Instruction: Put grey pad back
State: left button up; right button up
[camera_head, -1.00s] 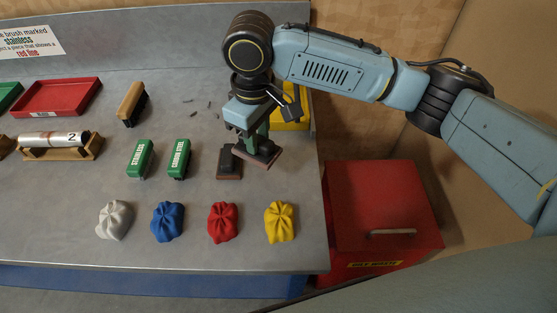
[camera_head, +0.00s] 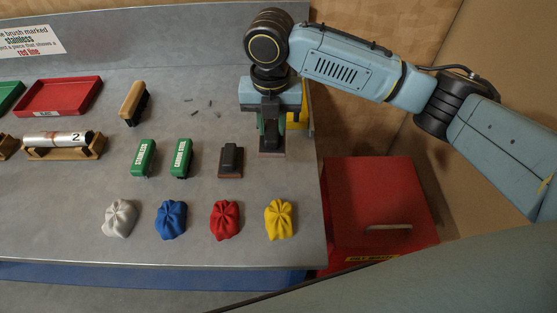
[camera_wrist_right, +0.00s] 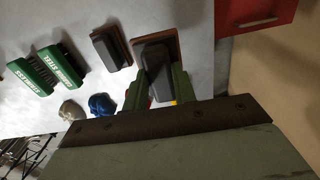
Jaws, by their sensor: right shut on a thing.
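My right gripper (camera_head: 271,128) is shut on a dark grey pad (camera_head: 271,153) with a reddish-brown base, right of the middle of the bench. The held pad also shows between green fingers in the right wrist view (camera_wrist_right: 157,60). It looks level; I cannot tell whether its base touches the bench. A second, similar dark pad (camera_head: 231,158) stands on the bench just to the left, apart from it; it also shows in the wrist view (camera_wrist_right: 111,48). My left gripper is not in view.
Two green brushes (camera_head: 181,157) stand left of the pads. White, blue, red and yellow (camera_head: 279,219) cloths line the front. A yellow object (camera_head: 300,120) is partly hidden behind my gripper. A red bin (camera_head: 378,205) stands beyond the bench's right edge.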

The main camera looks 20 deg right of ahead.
jog(key=n, duration=0.4)
jog(key=d+n, duration=0.1)
jog(key=n, duration=0.1)
jog(key=shift+w, duration=0.25)
jog(key=n, duration=0.3)
jog(key=shift+w+d+p, duration=0.1)
jog(key=shift+d+p, duration=0.15)
jog(key=shift+p, duration=0.15)
jog(key=shift+f, duration=0.15)
notch_tip(320, 180, down, 10)
jog(key=shift+r, duration=0.15)
jog(key=o, duration=0.9)
jog(key=shift+o, duration=0.2)
